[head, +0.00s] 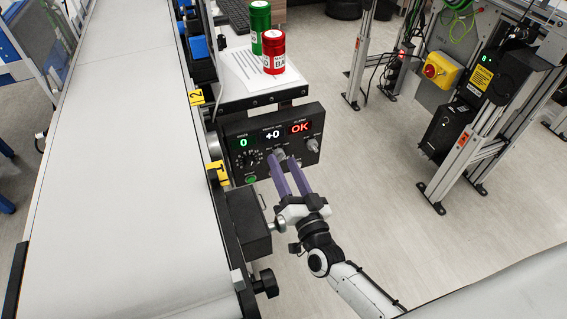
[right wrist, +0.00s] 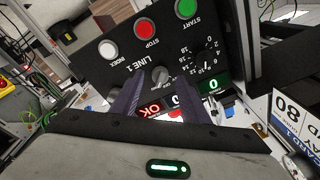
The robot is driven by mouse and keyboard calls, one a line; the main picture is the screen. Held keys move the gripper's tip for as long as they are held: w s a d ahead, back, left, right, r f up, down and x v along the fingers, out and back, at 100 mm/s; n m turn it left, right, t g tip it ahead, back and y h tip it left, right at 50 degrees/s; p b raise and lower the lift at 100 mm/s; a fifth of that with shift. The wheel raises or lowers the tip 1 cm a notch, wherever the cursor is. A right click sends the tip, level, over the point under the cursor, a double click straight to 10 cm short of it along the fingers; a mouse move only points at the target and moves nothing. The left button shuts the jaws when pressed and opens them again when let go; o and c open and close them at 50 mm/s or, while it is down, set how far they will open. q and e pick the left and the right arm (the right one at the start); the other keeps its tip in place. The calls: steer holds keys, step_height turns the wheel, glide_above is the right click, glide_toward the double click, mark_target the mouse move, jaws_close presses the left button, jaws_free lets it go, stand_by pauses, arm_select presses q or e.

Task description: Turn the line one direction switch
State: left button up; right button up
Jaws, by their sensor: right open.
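The line one control panel (head: 226,133) hangs beside the belt and shows 0, +0 and OK. In the right wrist view the panel (right wrist: 84,65) appears upside down, marked LINE 1. A grey rotary switch (right wrist: 160,76) sits at its middle; it also shows in the head view (head: 279,154). I cannot read a direction label on it. My right gripper (head: 282,160) is open, with its purple fingers on either side of this switch. The fingers show in the wrist view (right wrist: 158,88); I cannot tell if they touch it. My left gripper is not in view.
A numbered speed dial (right wrist: 207,62), a green START button (right wrist: 187,9), a red STOP button (right wrist: 144,27) and a white INDEX button (right wrist: 108,50) surround the switch. A red can (head: 273,56) and a green can (head: 260,22) stand above. The belt (head: 120,170) is empty.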

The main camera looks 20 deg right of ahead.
steer(key=s, duration=0.9)
steer(key=shift+f, duration=0.45)
steer(key=shift+s+f, duration=0.1)
steer(key=s+f+n+g+y, duration=0.2)
steer(key=s+f+n+g, duration=0.6)
steer(key=s+f, duration=0.5)
steer(key=s+g, duration=0.2)
steer(key=shift+s+a+f+n+g, duration=0.15)
steer(key=shift+s+a+n+g, duration=0.1)
steer(key=shift+n+g, duration=0.05)
